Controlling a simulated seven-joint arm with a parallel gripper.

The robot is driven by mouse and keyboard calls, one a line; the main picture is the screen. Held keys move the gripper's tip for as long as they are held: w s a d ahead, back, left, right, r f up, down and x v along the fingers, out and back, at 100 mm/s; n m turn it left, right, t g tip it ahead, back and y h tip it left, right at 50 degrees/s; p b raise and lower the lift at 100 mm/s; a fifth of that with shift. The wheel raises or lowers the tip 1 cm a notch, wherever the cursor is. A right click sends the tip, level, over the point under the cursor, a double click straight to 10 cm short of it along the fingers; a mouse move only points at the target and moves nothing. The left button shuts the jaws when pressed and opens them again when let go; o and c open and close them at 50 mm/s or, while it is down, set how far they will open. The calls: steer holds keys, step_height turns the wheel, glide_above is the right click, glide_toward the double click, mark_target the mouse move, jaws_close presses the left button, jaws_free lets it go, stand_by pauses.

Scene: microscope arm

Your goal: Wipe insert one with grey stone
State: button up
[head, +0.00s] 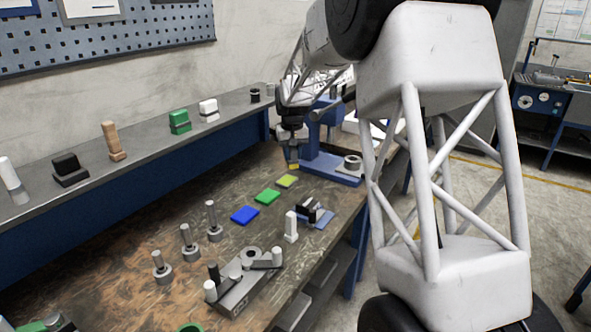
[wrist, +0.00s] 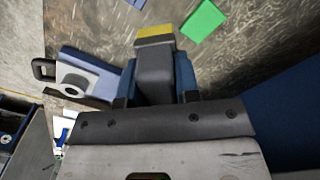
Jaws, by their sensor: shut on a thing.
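My gripper (head: 292,150) is shut on a grey block, the likely grey stone (wrist: 154,70). It points down over the bench, left of the blue press-like stand. In the wrist view the block stands between the fingers, with a yellow piece (wrist: 155,36) at its far end. Yellow also shows just below the fingers in the head view. I cannot tell whether the yellow piece touches the bench. Three grey posts on round bases (head: 188,243) and a grey fixture with a ring (head: 238,290) stand nearer on the bench. I cannot tell which thing is insert one.
Blue (head: 245,214), green (head: 267,196) and yellow-green (head: 286,181) pads lie in a row. The blue stand (head: 320,163) with a grey ring (head: 352,163) is close by my gripper. A shelf (head: 140,148) along the wall holds several blocks. Bare bench lies left of the pads.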

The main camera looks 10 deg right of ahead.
steer(key=s+d+f, duration=0.3)
steer(key=d+f, duration=0.1)
steer(key=d, duration=0.2)
steer(key=shift+s+d, duration=0.2)
steer(key=shift+s, duration=0.1)
step_height(320, 180, down, 7)
steer(key=shift+s+a+f, duration=0.6)
steer(key=shift+a, duration=0.05)
steer(key=shift+c, duration=0.2)
steer(key=shift+s+a, duration=1.65)
steer(key=shift+s, duration=0.05)
steer(key=shift+c, duration=0.4)
steer(key=shift+w+d, duration=2.4)
step_height(320, 180, up, 8)
steer(key=shift+r, duration=0.15)
steer(key=shift+a, duration=0.1)
